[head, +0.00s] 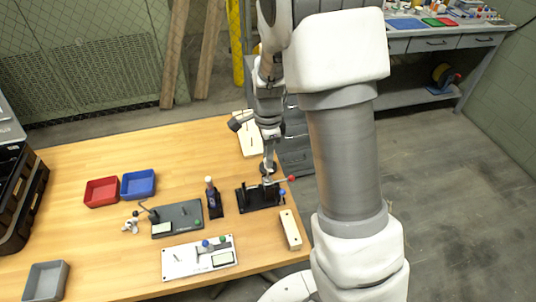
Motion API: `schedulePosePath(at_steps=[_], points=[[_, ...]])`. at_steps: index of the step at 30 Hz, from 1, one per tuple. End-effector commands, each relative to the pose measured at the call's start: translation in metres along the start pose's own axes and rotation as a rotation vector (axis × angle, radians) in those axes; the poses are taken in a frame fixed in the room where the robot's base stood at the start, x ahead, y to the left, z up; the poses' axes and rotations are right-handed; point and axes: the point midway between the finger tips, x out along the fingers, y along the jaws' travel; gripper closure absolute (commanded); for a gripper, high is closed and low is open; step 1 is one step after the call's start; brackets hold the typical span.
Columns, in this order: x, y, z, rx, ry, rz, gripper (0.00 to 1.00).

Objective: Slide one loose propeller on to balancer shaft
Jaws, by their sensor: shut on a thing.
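My gripper (268,174) points down at the far right part of the wooden table, just above a black stand (258,196) that looks like the balancer. A small dark round thing, probably a propeller (267,167), shows at the fingertips, and the gripper is shut on it. A thin shaft with a red end (291,178) reaches out to the right of the stand. At this size I cannot tell whether the dark thing touches the shaft or is around it. A small pale bladed thing, perhaps another propeller (130,226), lies at the left of the table.
Left of the stand are a small dark upright holder (214,197), a dark green device (178,219) and a white board with knobs (198,257). A pale wooden block (290,230) lies right. Red (101,192), blue (138,184) and grey (45,281) trays stand left.

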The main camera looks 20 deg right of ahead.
Motion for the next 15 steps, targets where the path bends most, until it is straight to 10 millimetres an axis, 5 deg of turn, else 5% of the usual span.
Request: schedulePosePath(at_steps=[15], points=[[0.012,0.0,0.0,0.0,0.0,0.0,1.0]])
